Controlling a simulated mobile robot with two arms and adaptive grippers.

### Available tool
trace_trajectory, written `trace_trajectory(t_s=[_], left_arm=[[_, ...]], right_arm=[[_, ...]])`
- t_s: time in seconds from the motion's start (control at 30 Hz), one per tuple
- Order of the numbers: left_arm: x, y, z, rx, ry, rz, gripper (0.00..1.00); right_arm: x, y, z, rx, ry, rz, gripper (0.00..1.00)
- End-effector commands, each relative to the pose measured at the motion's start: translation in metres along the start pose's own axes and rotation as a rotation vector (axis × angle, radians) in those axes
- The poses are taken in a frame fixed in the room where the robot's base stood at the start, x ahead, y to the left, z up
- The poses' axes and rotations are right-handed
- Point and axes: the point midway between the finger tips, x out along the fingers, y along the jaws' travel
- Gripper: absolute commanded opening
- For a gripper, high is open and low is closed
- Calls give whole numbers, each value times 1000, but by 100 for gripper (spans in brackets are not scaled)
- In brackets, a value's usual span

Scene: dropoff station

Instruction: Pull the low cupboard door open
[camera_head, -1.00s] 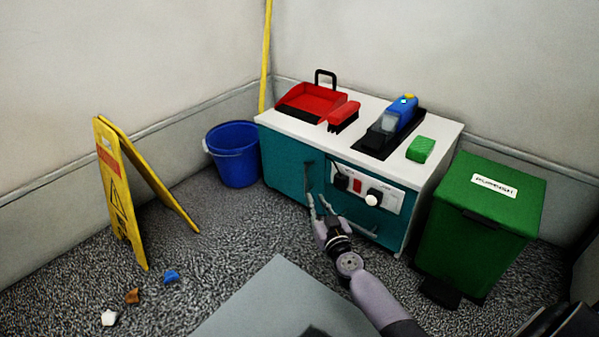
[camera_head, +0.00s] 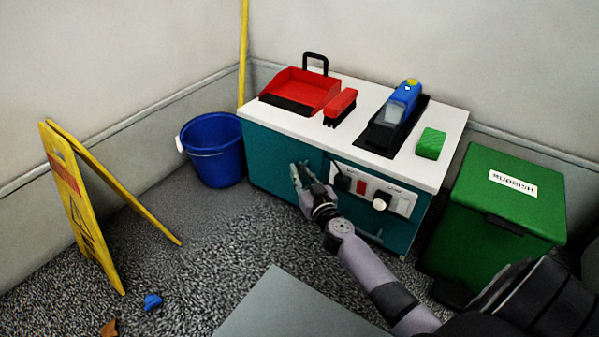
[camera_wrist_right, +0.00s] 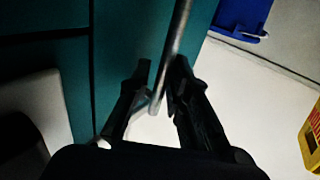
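The low cupboard (camera_head: 270,160) is teal with a white top, and its left door looks closed in the head view. My right gripper (camera_head: 301,170) is at the door's right side and covers the handle there. In the right wrist view, the metal bar handle (camera_wrist_right: 178,35) runs between the fingers of my right gripper (camera_wrist_right: 162,68), in front of the teal door (camera_wrist_right: 125,35). The fingers stand apart with the bar close to the right one; a gap shows on its left. My left gripper is out of view.
A control panel (camera_head: 399,204) with a knob sits right of the door. A blue bucket (camera_head: 214,150) stands left of the cupboard, a yellow folding sign (camera_head: 72,195) further left. A green rubbish bin (camera_head: 500,240) stands at right. The floor before the door is clear.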

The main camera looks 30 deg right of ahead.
Motion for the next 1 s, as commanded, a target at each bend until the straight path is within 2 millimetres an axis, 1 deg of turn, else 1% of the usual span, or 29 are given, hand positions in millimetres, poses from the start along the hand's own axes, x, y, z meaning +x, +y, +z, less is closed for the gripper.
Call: trace_trajectory(t_s=[0.07, 0.3, 0.33, 0.6, 1.0], left_arm=[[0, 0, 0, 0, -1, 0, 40], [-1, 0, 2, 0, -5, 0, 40], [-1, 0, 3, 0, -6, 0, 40], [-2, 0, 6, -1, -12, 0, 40], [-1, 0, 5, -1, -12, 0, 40]], right_arm=[[0, 0, 0, 0, 0, 0, 17], [0, 0, 0, 0, 0, 0, 1], [0, 0, 0, 0, 0, 0, 0], [1, 0, 0, 0, 1, 1, 0], [2, 0, -2, 0, 3, 2, 0]])
